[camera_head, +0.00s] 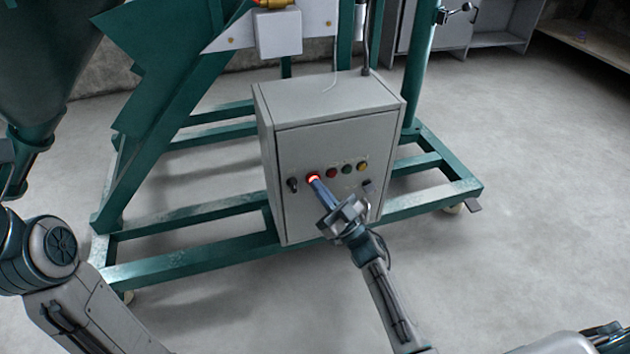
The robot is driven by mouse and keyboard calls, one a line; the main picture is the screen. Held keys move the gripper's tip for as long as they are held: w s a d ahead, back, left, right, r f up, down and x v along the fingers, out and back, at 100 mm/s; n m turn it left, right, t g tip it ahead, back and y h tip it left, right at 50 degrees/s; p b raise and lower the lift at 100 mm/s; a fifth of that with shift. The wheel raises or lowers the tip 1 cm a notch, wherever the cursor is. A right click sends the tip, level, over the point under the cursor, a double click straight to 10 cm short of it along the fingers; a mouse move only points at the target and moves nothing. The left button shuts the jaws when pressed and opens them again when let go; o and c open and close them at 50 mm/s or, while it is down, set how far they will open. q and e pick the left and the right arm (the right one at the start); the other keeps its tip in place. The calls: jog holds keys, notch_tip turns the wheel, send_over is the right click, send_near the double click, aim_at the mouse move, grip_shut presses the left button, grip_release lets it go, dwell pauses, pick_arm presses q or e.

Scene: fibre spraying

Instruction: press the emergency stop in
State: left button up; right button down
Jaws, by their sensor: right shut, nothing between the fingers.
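The grey control box (290,147) stands on the green frame, with a row of knobs and buttons on its front. A red-orange button, which looks like the emergency stop (312,177), is at the left part of the row. My right gripper (316,182) is shut and empty. Its fingertips are right at this button and hide its lower part. I cannot tell whether they touch it or whether it is pressed in. My left arm shows at the left edge, but its gripper is out of view.
A black switch (293,184) is left of the button. A red button (331,173), a green one (346,169) and a yellow one (362,166) are to the right. The green frame (190,258) surrounds the box's base. The floor (540,200) at right is clear.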

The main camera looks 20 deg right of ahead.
dwell(0.3)
jog(key=shift+s+p, duration=0.35)
jog(key=shift+p, duration=0.1)
jog(key=s+p, duration=0.3)
jog(key=s, duration=0.3)
jog(key=shift+p, duration=0.35)
jog(key=shift+d, duration=0.1)
dwell(1.8)
